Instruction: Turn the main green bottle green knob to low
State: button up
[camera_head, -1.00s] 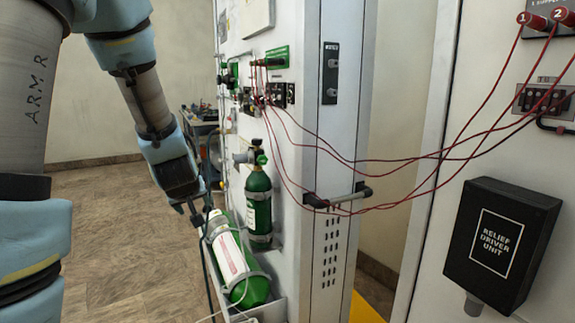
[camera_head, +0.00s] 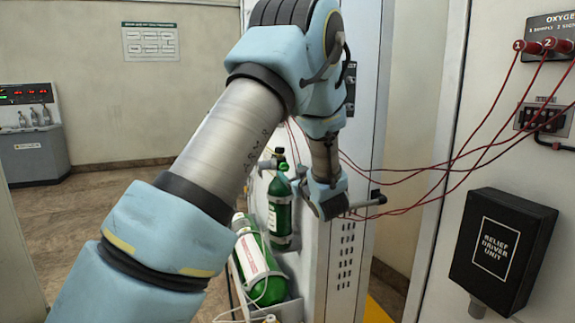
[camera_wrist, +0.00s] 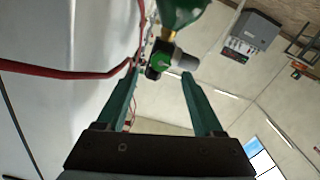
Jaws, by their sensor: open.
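An upright green bottle (camera_head: 281,212) with a white label stands against the white cabinet in the head view. Its green knob (camera_head: 283,166) is on top, left of my wrist. In the wrist view the green bottle (camera_wrist: 183,10) hangs in from the top edge, with its green knob (camera_wrist: 157,60) below it. My gripper (camera_wrist: 160,77) is open and empty. The knob lies between its fingertips in the picture, seemingly beyond them; I cannot tell the distance. The knob's setting is unreadable. In the head view my fingers are hard to make out near the cabinet handle.
A second green bottle (camera_head: 254,262) lies tilted beside the upright one. A bar handle (camera_head: 372,200) juts from the cabinet close to my wrist. Red cables (camera_head: 455,160) run across to the right panel; a red cable (camera_wrist: 60,71) also crosses the wrist view's left.

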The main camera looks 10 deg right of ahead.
aim_at(285, 167)
jog(key=shift+w+a+p, duration=0.2)
jog(key=shift+w+p, duration=0.15)
jog(key=shift+w, duration=1)
jog(key=shift+w+a+p, duration=0.15)
jog(key=shift+w+p, duration=0.2)
jog(key=shift+w, duration=0.95)
grip_shut()
